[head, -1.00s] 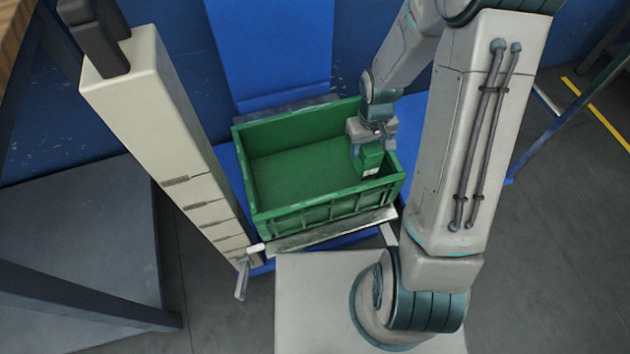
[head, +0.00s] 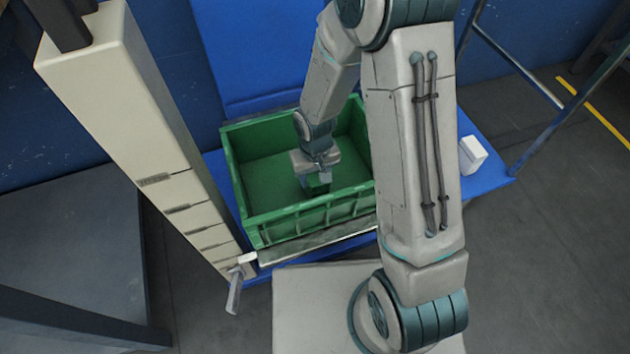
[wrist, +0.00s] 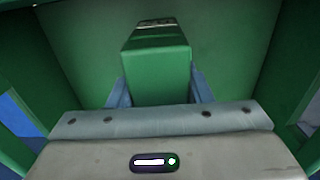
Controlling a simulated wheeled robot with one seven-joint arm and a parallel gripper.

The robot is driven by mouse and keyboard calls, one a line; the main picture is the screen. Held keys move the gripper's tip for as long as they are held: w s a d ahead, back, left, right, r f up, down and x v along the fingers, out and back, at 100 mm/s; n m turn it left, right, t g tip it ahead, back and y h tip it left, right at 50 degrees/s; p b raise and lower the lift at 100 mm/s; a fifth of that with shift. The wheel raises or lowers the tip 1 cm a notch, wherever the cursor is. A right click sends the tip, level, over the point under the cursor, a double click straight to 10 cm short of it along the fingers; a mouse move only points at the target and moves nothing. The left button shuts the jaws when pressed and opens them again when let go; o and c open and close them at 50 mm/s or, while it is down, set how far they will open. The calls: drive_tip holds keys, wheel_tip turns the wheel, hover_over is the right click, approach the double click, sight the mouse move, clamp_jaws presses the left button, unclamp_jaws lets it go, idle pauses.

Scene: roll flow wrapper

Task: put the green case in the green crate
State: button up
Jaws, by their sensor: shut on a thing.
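The green crate (head: 240,190) stands open-topped on a blue surface in the middle of the head view. My gripper (head: 318,178) is down inside the crate's opening, toward its right half. It is shut on the green case (wrist: 157,72), which sits between the two fingers in the wrist view. In the head view only a small part of the case (head: 317,188) shows below the gripper. The crate floor (wrist: 220,50) lies behind the case in the wrist view. I cannot tell whether the case touches the floor.
A small white box (head: 473,154) lies on the blue surface right of the crate. A tall beige column (head: 130,130) with slots stands left of the crate. A metal frame (head: 545,125) is at the right.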

wheel_tip(320, 180, down, 2)
drive_tip(key=shift+r, duration=0.1)
drive_tip(key=o, duration=1.1)
drive_tip(key=shift+b, duration=0.3)
